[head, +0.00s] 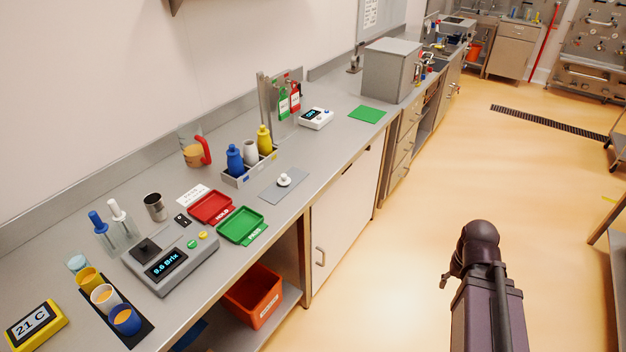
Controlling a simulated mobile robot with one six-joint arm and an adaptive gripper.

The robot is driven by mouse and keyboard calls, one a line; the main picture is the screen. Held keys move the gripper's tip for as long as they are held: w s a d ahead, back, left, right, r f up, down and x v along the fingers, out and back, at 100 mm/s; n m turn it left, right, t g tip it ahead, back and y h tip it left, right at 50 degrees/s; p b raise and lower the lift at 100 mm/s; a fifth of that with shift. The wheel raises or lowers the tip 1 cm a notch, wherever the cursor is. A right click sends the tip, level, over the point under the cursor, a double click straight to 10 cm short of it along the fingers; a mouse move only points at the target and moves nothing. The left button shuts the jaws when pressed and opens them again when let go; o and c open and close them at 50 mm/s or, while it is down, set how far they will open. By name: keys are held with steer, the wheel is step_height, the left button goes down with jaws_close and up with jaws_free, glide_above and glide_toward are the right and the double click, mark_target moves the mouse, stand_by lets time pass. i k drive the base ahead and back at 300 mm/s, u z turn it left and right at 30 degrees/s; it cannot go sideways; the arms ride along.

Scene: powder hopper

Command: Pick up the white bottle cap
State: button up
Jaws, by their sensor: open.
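The white bottle cap (284,181) is a small, round, knobbed white piece. It rests on a flat grey mat (271,194) near the front edge of the bench, clear of other objects. My gripper (444,283) shows small and dark at the lower right, over the floor, partly merged with my dark arm. It is open and well away from the cap, to its right, with nothing visible in it. Behind the cap, a grey rack (236,182) holds a blue bottle (235,160), a white bottle (250,153) and a yellow bottle (264,140).
A red tray (195,222) and a green tray (225,239) lie left of the mat. A Brix meter (186,277) and several cups stand further left. A scale (316,119) and a green mat (367,115) are beyond the rack. Floor before the bench is clear.

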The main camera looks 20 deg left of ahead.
mark_target(284, 180)
steer(key=z, duration=1.25)
steer(key=k, duration=0.85)
steer(key=z, duration=1.85)
steer(key=k, duration=0.1)
steer(key=u, duration=3.75)
